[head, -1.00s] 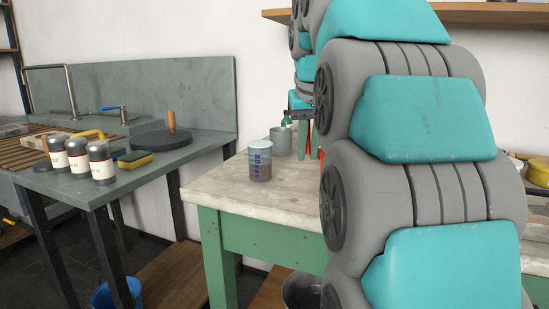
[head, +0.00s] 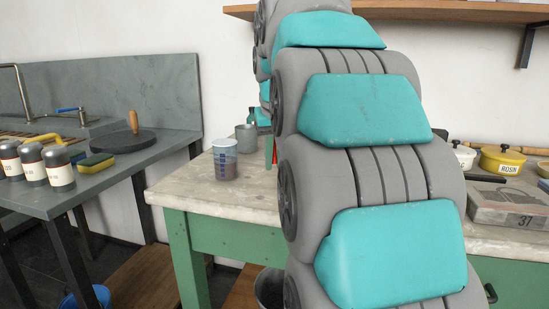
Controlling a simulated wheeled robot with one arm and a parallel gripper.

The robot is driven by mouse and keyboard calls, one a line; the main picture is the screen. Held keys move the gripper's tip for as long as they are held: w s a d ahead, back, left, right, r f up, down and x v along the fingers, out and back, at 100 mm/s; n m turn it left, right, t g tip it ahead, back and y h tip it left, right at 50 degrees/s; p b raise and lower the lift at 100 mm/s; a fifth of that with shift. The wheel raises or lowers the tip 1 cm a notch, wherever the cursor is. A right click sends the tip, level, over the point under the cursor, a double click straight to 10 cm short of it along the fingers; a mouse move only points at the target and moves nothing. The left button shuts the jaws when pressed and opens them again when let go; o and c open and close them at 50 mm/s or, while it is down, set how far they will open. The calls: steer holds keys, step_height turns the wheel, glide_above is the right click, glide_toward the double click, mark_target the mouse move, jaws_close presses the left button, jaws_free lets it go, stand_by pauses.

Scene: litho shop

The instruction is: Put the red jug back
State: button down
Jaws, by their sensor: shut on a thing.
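No whole red jug shows. A narrow red sliver (head: 269,150) shows at the left edge of my arm, above the pale worktop; I cannot tell whether it is part of the jug. My arm fills the middle of the head view and hides what is behind it. My gripper is hidden behind my own arm links, so its fingers and anything between them do not show.
At left, a grey sink bench (head: 110,177) holds several bottles (head: 58,168), a sponge (head: 96,163) and a dark round disc (head: 125,141). At right are a yellow rosin pot (head: 502,160) and a grey box (head: 508,205). A wooden shelf (head: 450,12) hangs above.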

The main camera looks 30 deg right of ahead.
steer(key=c, duration=0.9)
jaws_free()
steer(key=shift+o, duration=0.2)
steer(key=shift+r, duration=0.15)
steer(key=v, duration=0.5)
steer(key=shift+r, duration=0.35)
steer(key=shift+v, duration=0.85)
steer(key=shift+s+a+f, duration=0.1)
